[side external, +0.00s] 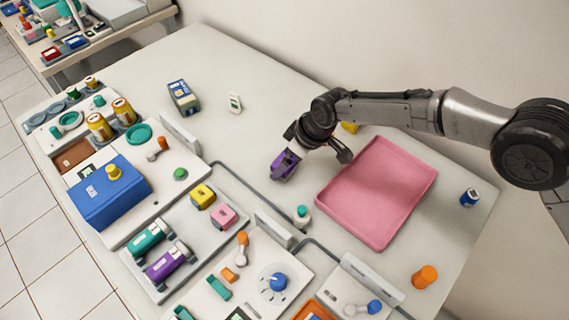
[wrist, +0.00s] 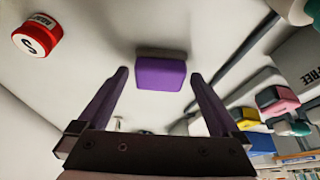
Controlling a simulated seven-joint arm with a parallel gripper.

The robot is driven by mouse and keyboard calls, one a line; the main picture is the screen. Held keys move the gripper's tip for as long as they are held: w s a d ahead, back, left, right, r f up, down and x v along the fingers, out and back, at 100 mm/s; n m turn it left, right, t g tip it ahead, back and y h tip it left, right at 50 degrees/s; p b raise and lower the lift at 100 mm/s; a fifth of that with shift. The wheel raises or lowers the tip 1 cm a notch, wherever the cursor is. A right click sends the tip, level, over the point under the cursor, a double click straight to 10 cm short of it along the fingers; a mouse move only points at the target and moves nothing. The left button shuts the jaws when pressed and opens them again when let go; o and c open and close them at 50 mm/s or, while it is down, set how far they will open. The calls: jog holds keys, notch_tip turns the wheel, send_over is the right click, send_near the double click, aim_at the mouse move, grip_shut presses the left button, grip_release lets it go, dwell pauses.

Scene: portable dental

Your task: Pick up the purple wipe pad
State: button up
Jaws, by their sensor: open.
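The purple wipe pad (wrist: 160,74) is a small block on the pale table in the wrist view. It lies just ahead of and between the fingertips of my gripper (wrist: 159,76). Gaps show on both sides of it, so neither finger visibly touches it. In the side external view my gripper (side external: 283,170) is low over the middle of the table, left of the pink tray. Its fingers also look purple there, so I cannot clearly tell the pad from them.
The pink tray (side external: 330,198) lies right of my gripper. A yellow block (side external: 203,196) and a pink block (side external: 223,215) are to the left. A red round container (wrist: 37,37) shows in the wrist view. The table behind is mostly clear.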

jog(key=shift+w+a+f, duration=0.15)
jog(key=shift+a+f, duration=0.05)
jog(key=shift+f, duration=0.4)
jog(key=c, duration=1.2)
jog(key=shift+o, duration=0.2)
jog(key=shift+r, duration=0.1)
